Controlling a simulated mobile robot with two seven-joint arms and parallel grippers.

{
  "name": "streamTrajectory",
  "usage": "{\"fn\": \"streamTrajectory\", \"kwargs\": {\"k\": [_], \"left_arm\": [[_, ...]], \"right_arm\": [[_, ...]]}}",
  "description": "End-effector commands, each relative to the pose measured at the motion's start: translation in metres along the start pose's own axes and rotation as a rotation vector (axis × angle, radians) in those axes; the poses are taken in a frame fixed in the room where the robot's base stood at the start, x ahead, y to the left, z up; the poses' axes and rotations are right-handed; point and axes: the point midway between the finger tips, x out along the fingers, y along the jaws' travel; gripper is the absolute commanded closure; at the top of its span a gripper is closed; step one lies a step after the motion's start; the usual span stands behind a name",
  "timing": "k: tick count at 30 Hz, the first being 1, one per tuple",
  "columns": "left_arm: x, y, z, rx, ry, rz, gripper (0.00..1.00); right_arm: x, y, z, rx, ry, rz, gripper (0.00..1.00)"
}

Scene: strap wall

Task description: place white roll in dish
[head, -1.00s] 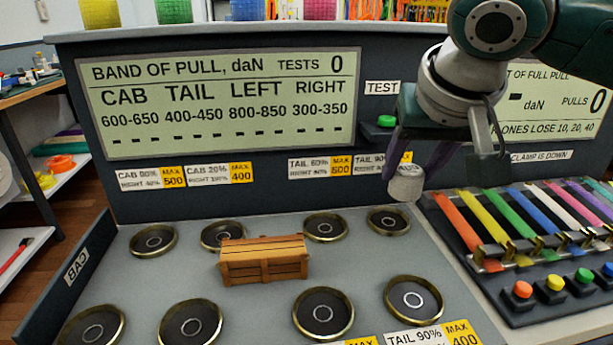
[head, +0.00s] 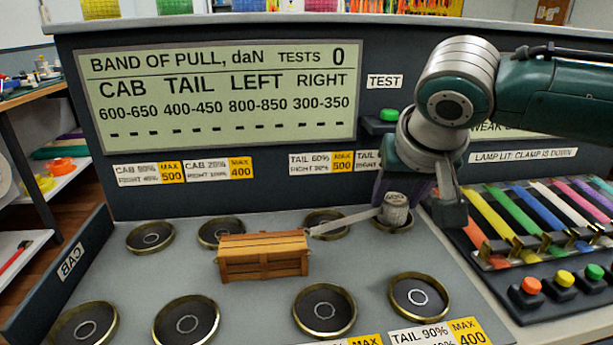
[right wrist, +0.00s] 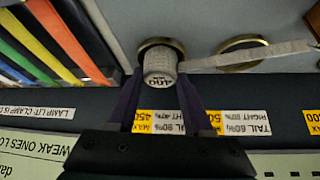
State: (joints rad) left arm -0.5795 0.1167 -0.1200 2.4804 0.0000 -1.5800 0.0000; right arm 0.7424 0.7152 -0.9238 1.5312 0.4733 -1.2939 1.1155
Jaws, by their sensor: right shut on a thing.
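The white roll (head: 396,203) is between the fingers of my right gripper (right wrist: 160,88), which is shut on it. In the right wrist view the roll (right wrist: 160,67) shows dark print on its side. It is at the back-right round dish (head: 378,226), whose brass rim also shows behind the roll in the right wrist view (right wrist: 160,41). I cannot tell whether the roll's base touches the dish floor. A pale strap (head: 345,221) runs from the roll leftward to near the wooden crate (head: 262,267). My left gripper is not in view.
Several other brass-rimmed dishes stand around the crate, including one (head: 323,311) in front. A rack of coloured straps (head: 515,222) and coloured buttons (head: 530,286) lie to the right. The upright panel with the display (head: 220,95) rises close behind the back dishes.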

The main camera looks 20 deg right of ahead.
Motion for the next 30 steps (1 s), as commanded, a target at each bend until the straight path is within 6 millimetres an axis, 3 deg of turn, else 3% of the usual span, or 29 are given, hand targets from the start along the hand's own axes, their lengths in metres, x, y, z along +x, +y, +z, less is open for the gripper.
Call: {"fn": "streamTrajectory", "kwargs": {"k": [1,2,9,20,30], "left_arm": [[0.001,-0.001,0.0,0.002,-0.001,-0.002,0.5],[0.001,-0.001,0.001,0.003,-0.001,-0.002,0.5],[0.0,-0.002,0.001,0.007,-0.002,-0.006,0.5],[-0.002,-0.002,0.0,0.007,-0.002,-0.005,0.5],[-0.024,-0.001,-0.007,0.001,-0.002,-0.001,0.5]], "right_arm": [[0.002,0.0,0.001,0.0,-0.001,0.0,1.0],[0.002,0.0,0.001,0.0,-0.001,0.0,0.48],[0.001,0.0,0.001,0.0,0.0,0.0,0.21],[-0.005,0.0,-0.001,0.0,0.0,-0.001,0.19],[-0.074,-0.001,-0.003,-0.001,0.001,-0.004,0.19]]}}
